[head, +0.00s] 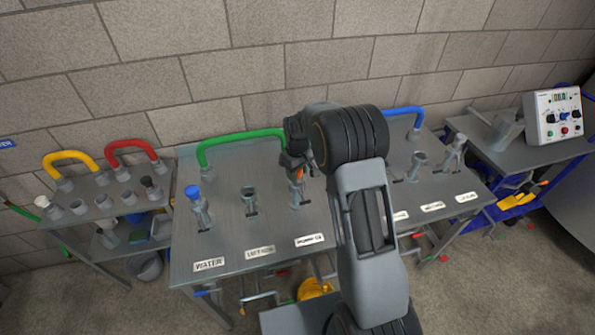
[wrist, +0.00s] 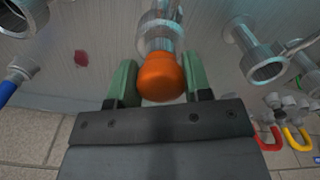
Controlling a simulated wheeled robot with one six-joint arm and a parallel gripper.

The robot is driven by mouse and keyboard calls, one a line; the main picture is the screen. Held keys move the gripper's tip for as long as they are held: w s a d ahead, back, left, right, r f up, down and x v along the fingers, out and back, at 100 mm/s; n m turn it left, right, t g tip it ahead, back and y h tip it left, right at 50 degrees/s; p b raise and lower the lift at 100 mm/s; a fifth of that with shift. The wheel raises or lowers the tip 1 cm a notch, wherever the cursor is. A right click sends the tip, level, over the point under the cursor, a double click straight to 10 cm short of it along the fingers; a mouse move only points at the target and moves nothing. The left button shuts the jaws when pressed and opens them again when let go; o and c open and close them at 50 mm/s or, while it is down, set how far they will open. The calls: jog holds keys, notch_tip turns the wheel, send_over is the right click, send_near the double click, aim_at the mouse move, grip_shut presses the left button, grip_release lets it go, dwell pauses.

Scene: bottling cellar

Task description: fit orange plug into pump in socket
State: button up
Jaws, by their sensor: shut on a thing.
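The orange plug (wrist: 160,80) sits between the green fingertips of my gripper (wrist: 160,85) in the wrist view. My gripper is shut on it. In the head view a sliver of the orange plug (head: 300,173) shows below my gripper (head: 297,160). It is right at a grey metal socket (head: 297,194) behind a white label (head: 309,240) that is too small to read surely. In the wrist view a metal socket (wrist: 158,28) lies directly in line beyond the plug. The plug hides where they meet, so I cannot tell how deep it sits.
The grey bench (head: 235,230) carries a blue-capped socket (head: 198,205) at the WATER label and an open socket (head: 249,198). A green hose (head: 240,136) arches behind them, a blue hose (head: 400,111) farther right. A side table (head: 105,205) stands left, a control box (head: 553,118) right.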

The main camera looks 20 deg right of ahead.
jog(key=o, duration=1)
notch_tip(320, 180, up, 14)
jog(key=f+b, duration=0.1)
jog(key=b, duration=0.1)
jog(key=s+r+m+t, duration=0.1)
jog(key=s, duration=0.7)
jog(key=s+r+m+t, duration=0.1)
jog(key=s+m+t, duration=0.1)
jog(key=s, duration=0.7)
jog(key=s+r+m+t, duration=0.1)
jog(key=s+m, duration=0.1)
jog(key=s, duration=0.6)
jog(key=shift+s, duration=0.25)
